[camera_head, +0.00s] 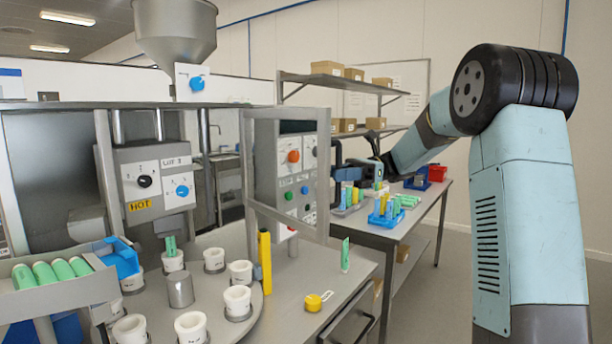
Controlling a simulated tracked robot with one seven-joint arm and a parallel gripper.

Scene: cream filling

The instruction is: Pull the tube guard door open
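A grey rectangular frame with a see-through middle, which looks like the tube guard door (325,175), stands upright at the edge of the round filling table (215,322). The control box with its knobs shows through and behind it. A dark bracket-like shape lies along the frame's right edge; I cannot tell if it is a handle or part of my gripper. My gripper (350,168) is small and dark at the end of my pale blue arm, just right of the frame's right edge. Its fingertips are partly hidden, and I cannot tell whether it touches the frame.
White cups stand on the round table beside a yellow post (265,262). A yellow knob (313,303) lies at the front. A tray of green tubes (55,275) is at left.

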